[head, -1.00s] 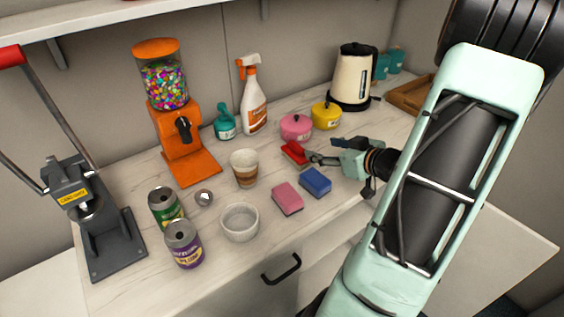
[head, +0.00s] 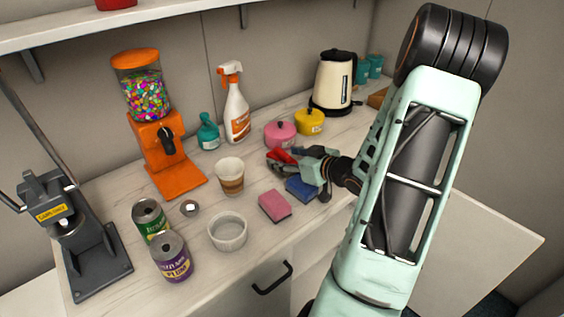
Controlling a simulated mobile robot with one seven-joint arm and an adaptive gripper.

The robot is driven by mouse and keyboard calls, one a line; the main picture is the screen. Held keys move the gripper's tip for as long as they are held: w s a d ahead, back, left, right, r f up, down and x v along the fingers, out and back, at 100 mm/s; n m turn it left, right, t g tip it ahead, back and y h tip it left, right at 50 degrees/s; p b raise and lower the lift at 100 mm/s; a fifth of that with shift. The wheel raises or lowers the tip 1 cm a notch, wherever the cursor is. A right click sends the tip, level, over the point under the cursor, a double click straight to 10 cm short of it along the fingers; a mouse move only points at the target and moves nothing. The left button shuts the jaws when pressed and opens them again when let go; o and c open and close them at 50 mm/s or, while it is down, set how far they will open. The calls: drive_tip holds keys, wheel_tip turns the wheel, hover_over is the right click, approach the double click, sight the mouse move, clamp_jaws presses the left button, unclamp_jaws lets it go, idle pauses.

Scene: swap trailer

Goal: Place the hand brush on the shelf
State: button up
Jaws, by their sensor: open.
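A small red object (head: 280,154), which looks like the hand brush, lies on the counter in front of the pink pot. My gripper (head: 284,162) is open at the red object, with its fingers close around or beside it. The fingers partly hide the object, and I cannot tell whether they touch it. The white shelf (head: 60,27) runs along the wall at the upper left, above the counter.
Blue (head: 301,189) and pink (head: 275,206) sponges lie just in front of my gripper. A pink pot (head: 280,134), yellow pot (head: 310,122) and spray bottle (head: 236,110) stand behind. A paper cup (head: 230,176) stands left. A red item (head: 116,3) sits on the shelf.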

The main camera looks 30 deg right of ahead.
drive_tip(key=shift+x, duration=0.75)
drive_tip(key=shift+c, duration=0.5)
drive_tip(key=shift+r, duration=0.1)
drive_tip(key=c, duration=1.4)
drive_tip(key=shift+o, duration=0.2)
drive_tip(key=shift+r, duration=0.15)
